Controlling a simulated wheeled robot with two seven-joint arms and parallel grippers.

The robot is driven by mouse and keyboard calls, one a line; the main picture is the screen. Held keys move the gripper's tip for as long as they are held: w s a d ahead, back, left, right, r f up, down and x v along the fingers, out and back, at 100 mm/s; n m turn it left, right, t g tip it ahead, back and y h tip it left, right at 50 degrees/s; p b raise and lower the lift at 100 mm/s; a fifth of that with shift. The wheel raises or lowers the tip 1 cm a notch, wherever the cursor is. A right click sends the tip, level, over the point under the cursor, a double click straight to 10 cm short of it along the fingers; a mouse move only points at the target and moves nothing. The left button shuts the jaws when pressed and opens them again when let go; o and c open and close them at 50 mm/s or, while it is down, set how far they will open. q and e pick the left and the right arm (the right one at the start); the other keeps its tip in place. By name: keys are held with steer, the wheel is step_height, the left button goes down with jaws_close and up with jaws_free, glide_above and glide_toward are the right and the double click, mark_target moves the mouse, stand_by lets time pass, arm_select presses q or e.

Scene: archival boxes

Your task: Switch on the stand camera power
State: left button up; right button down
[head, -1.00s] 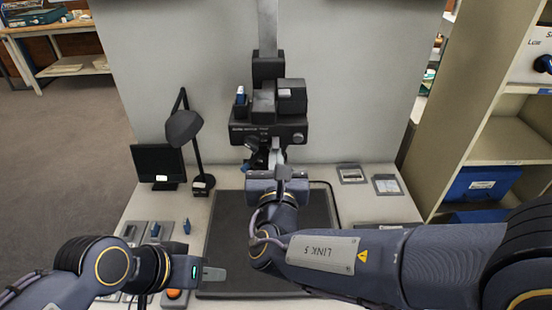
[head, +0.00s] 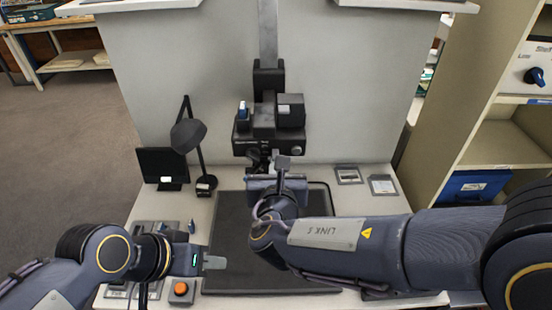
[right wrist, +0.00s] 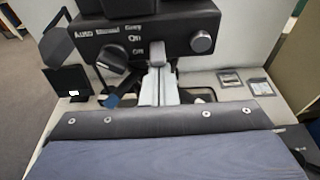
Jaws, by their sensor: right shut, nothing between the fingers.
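The stand camera (head: 268,143) is a black unit on a grey column against the pale back panel. In the head view the right gripper (head: 275,160) is below the camera. My left gripper (head: 215,262) is low at the left, seen edge-on, away from the camera.
A dark mat (head: 225,225) covers the table middle. A desk lamp (head: 188,135) and small black monitor (head: 162,166) stand at the left. An orange button (head: 181,288) is near my left gripper. Framed cards (head: 382,185) lie at the right, beside a shelf (head: 490,150).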

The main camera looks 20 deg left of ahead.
steer(key=r+g+p, duration=0.1)
steer(key=p, duration=0.3)
steer(key=g+h+p, duration=0.1)
steer(key=g+p, duration=0.1)
steer(key=p, duration=0.1)
steer(key=shift+s+r+p, duration=0.1)
steer(key=shift+r+p, duration=0.25)
steer(key=shift+r, duration=0.1)
steer(key=shift+r+p, duration=0.6)
steer(key=shift+r, duration=0.2)
